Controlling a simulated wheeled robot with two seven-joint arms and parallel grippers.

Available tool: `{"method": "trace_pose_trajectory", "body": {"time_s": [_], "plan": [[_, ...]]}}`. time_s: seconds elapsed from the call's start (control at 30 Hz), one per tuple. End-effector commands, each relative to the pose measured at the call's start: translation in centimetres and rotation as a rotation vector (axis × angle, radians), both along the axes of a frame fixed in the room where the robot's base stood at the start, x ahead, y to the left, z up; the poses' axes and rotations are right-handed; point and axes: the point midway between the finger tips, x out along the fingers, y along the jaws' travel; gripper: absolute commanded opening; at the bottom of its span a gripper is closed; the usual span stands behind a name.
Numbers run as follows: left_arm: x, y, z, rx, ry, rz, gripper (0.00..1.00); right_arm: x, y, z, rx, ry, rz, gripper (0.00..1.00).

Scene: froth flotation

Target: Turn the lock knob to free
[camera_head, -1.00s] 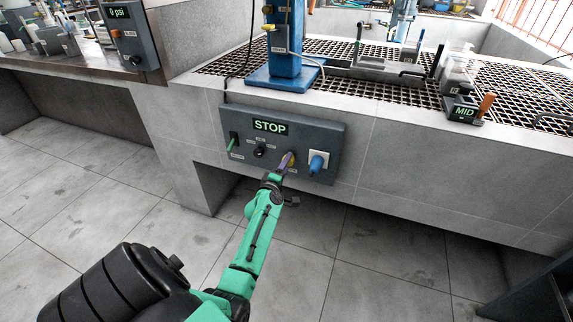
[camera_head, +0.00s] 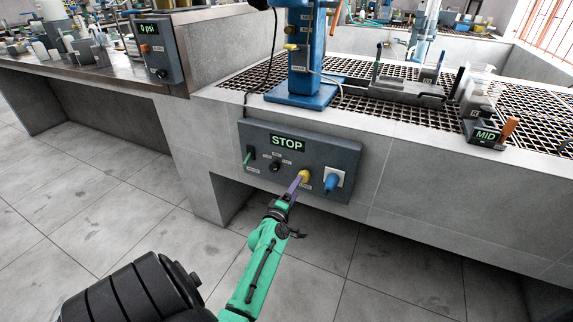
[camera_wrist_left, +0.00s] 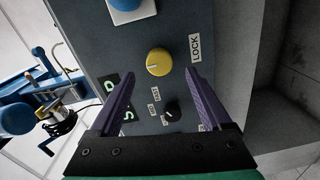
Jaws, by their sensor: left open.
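The lock knob (camera_head: 304,176) is a round yellow knob on the dark grey control panel (camera_head: 345,157) on the front of the concrete counter. In the left wrist view the knob (camera_wrist_left: 158,62) has a short pale mark on its left half. The LOCK label (camera_wrist_left: 195,48) is to its right. My left gripper (camera_head: 297,181) is just in front of the panel, below and left of the knob. In the left wrist view its purple fingers (camera_wrist_left: 160,76) are open and empty. The knob is beyond the tips, in line with the gap. My right gripper is not in view.
A blue machine stand (camera_head: 301,92) is above. The floor in front is clear.

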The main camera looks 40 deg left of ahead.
Motion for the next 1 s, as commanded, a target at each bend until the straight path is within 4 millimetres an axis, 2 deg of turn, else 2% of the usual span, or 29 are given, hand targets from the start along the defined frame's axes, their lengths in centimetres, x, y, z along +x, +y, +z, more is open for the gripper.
{"method": "trace_pose_trajectory", "body": {"time_s": [0.03,0.2,0.33,0.47,1.0], "plan": [[-1.6,-0.6,-0.1,-0.002,0.005,0.000,0.82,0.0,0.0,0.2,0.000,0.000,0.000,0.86],[-6.2,-2.1,0.0,-0.001,0.004,0.000,0.82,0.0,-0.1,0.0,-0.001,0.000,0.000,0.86],[-8.2,-2.8,0.1,-0.001,0.002,0.000,0.82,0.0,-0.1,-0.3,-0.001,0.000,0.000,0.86],[-8.8,-3.1,0.3,-0.002,-0.001,0.000,0.82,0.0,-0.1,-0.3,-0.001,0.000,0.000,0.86],[-8.7,-3.2,-0.1,0.003,0.012,-0.005,0.82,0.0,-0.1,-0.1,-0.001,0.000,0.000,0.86]]}}
